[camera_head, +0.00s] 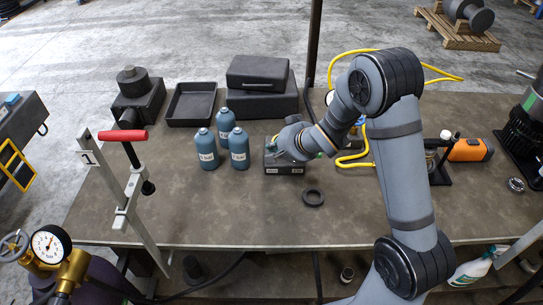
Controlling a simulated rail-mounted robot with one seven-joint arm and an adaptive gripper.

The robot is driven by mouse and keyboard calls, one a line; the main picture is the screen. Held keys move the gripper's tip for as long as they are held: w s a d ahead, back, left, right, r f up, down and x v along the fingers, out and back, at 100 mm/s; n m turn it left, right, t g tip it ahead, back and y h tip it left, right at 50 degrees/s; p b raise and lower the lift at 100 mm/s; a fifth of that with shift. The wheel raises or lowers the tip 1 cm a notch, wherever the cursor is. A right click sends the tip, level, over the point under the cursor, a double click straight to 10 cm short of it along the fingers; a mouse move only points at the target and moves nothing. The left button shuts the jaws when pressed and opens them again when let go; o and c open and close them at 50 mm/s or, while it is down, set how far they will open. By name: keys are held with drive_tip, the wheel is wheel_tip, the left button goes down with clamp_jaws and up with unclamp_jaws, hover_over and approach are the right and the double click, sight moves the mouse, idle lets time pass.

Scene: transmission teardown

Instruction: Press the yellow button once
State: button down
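My arm reaches in from the lower right, and my gripper (277,148) is low over a small dark box (284,170) with pale labels on its front, at the middle of the workbench. The gripper is seen from behind and is small, so its fingers do not show clearly. I cannot tell whether it touches the box. I cannot make out a yellow button; the gripper and wrist hide much of the box's top.
Several blue bottles (238,149) stand just left of the box. Dark cases (262,103) and an empty tray (191,104) are behind. A red-handled clamp (123,135) stands left; an orange device (470,150) is right. The front bench (230,225) is clear.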

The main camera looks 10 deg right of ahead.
drive_tip(key=shift+f, duration=0.1)
drive_tip(key=shift+f+b, duration=0.35)
drive_tip(key=shift+b, duration=0.25)
drive_tip(key=shift+f+b, duration=0.5)
drive_tip(key=shift+b, duration=0.05)
idle(0.6)
drive_tip(key=shift+r, duration=0.1)
drive_tip(key=shift+r+p, duration=0.75)
drive_tip(key=shift+r, duration=0.05)
drive_tip(key=shift+r+p, duration=2.15)
drive_tip(key=shift+r, duration=0.4)
